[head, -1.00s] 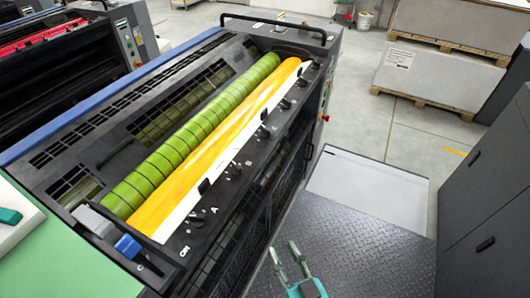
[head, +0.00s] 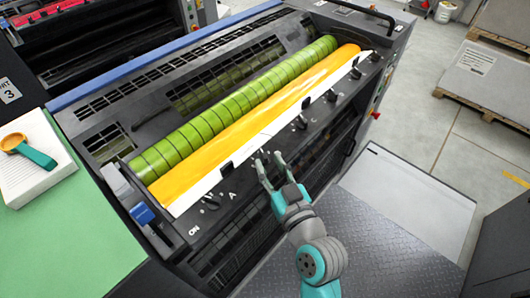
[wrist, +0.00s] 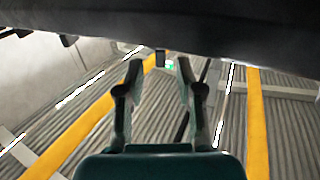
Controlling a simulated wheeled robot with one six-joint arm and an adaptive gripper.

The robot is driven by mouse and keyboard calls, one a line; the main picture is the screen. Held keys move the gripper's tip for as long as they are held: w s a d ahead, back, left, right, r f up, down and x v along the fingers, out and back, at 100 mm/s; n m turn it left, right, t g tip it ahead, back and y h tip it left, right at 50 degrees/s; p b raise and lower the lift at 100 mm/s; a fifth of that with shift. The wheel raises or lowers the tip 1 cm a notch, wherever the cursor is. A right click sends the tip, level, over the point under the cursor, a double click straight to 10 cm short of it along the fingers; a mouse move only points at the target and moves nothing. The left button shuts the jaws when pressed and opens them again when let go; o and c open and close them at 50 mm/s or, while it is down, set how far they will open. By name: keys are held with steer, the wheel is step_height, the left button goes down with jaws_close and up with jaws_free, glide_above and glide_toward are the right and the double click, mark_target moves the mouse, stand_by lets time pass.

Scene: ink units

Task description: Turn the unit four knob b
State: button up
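The ink unit's dark front panel (head: 228,212) carries a row of small black knobs below the yellow ink strip (head: 270,110). One knob (head: 210,203) sits beside the letter A. My gripper (head: 269,158) is open, with its two fingers apart at the knob just up the row from A. That knob is mostly hidden by the fingers, and no letter B is readable. In the wrist view a small dark block (wrist: 160,57) shows between the fingertips of my gripper (wrist: 159,68), under a dark edge. I cannot tell if the fingers touch it.
More knobs, such as one at mid row (head: 300,122), continue up the panel to the right. A green-striped roller (head: 240,108) lies behind the ink. A green surface (head: 75,240) at left holds a white pad (head: 35,175) and a teal-handled tool (head: 30,152). The plated floor (head: 375,235) is clear.

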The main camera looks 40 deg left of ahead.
mark_target(267, 159)
steer(key=shift+x, duration=2)
jaws_close()
